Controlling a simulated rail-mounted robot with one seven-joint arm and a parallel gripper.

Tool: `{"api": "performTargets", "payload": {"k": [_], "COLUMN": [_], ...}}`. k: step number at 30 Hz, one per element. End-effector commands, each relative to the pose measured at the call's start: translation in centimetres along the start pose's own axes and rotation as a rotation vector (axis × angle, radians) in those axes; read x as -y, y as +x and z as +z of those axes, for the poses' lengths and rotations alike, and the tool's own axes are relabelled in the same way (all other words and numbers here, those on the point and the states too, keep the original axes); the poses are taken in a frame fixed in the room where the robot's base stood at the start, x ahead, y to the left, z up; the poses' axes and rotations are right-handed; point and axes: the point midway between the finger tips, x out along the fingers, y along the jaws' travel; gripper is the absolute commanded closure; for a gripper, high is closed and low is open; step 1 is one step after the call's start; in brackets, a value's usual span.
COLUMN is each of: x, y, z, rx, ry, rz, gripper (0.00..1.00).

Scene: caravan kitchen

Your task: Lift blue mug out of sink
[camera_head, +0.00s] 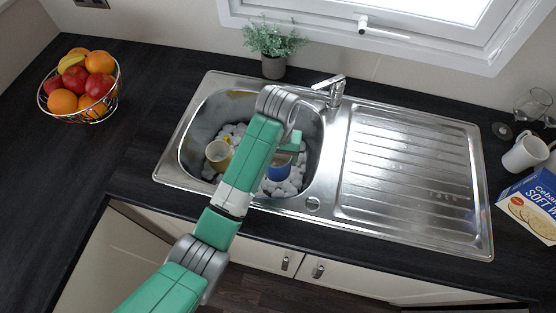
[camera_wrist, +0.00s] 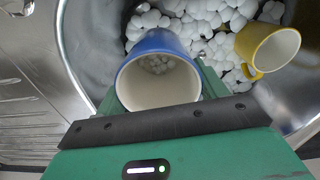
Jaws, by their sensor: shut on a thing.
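The blue mug (camera_head: 279,170) is in the right part of the sink bowl (camera_head: 191,150), partly hidden behind my arm in the head view. In the wrist view the blue mug (camera_wrist: 158,42) has its white inside facing the camera, and white balls show past it. My gripper (camera_wrist: 158,92) is shut on the blue mug, with green fingers on either side of it.
White balls (camera_wrist: 210,45) cover the sink floor. A tap (camera_head: 334,88) stands behind the bowl, and a plant pot (camera_head: 274,66) is at the back. The drainboard (camera_head: 410,165) on the right is clear. A fruit basket (camera_head: 84,90), white mug (camera_head: 525,152) and box (camera_head: 535,205) stand on the counter.

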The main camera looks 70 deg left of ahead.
Motion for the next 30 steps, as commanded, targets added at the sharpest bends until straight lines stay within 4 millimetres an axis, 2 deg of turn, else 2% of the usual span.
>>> {"api": "performTargets", "payload": {"k": [6,20,25,30], "x": [0.0,0.1,0.2,0.3], "y": [-0.2,-5.1,-6.2,-6.3], "z": [0.0,2.0,2.8,3.0], "rx": [-0.001,-0.001,-0.002,-0.001], "ry": [0.000,0.001,0.000,0.000], "rz": [0.000,0.001,0.000,0.000], "gripper": [0.63,0.63,0.63,0.63]}}
